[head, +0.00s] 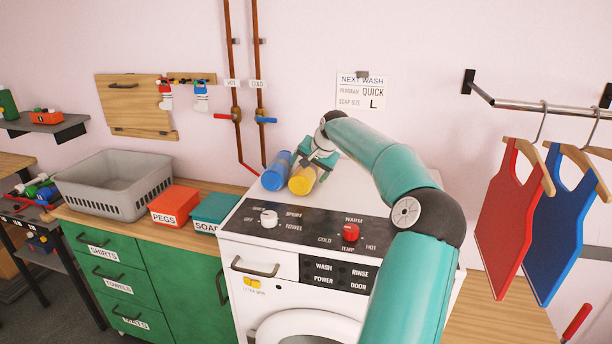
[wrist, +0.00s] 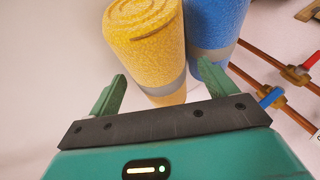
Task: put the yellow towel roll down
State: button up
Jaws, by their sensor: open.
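The yellow towel roll (head: 302,180) lies on its side on top of the white washing machine, beside a blue roll (head: 276,170). In the wrist view the yellow roll (wrist: 150,45) has a grey band near its far end and the blue roll (wrist: 215,35) is close against its right side. My gripper (head: 319,160) is at the roll's back right on the machine top. In the wrist view my gripper's fingers (wrist: 160,92) are spread apart, with the yellow roll in front of and partly between them. I cannot tell whether either finger touches it.
The washing machine (head: 262,243) has a dark control panel with a white and a red knob (head: 351,232). A red pegs box (head: 174,206), a teal soap box (head: 215,211) and a grey basket (head: 113,186) stand on the counter to the left. Pipes (head: 236,115) run up the wall behind.

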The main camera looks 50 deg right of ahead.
jog(key=shift+w+d+f, duration=0.15)
jog(key=shift+w+f, duration=0.15)
jog(key=shift+f, duration=0.2)
jog(key=c, duration=1.2)
jog(key=shift+r, duration=0.1)
jog(key=shift+c, duration=0.2)
